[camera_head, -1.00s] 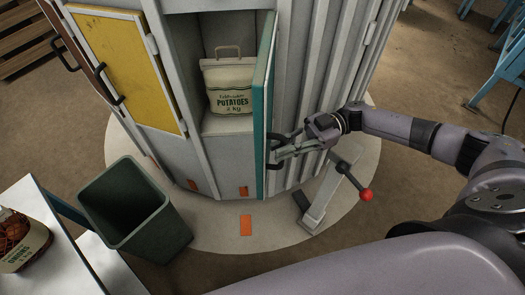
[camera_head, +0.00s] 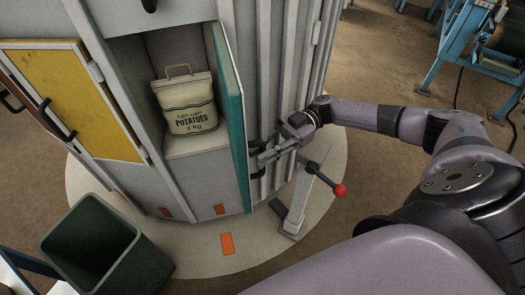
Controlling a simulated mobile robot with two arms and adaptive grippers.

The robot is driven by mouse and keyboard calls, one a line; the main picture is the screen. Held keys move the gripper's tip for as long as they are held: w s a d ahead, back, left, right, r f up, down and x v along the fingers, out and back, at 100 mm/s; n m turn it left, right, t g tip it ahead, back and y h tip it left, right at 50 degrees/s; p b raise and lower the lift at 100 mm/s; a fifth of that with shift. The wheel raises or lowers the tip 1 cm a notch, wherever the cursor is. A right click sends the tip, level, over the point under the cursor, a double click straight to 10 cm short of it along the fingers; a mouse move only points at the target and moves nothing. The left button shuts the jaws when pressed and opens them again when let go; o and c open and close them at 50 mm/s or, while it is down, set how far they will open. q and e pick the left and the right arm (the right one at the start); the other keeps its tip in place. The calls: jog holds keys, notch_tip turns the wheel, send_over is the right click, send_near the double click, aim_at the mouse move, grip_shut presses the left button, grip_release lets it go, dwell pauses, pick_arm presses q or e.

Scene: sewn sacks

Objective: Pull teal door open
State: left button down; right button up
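The teal door (camera_head: 232,120) stands wide open on a round grey cabinet, showing its teal inner side and edge. Its dark handle is on the far outer face and is mostly hidden by the door edge and my fingers. My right gripper (camera_head: 264,155) is at that handle, its fingers close together around it; the contact is partly hidden. Inside the open compartment, a cream sack labelled potatoes (camera_head: 190,105) stands on the floor, slightly tilted. My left gripper is not in view.
A closed yellow door (camera_head: 70,95) is left of the opening. A dark green bin (camera_head: 90,245) stands at lower left. A lever with a red knob (camera_head: 339,190) rises from the round base below my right gripper. Blue metal stands (camera_head: 450,45) are at upper right.

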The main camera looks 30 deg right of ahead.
jog(key=o, duration=0.3)
jog(key=shift+o, duration=0.2)
jog(key=w+d, duration=0.2)
jog(key=d, duration=1)
jog(key=shift+a, duration=0.1)
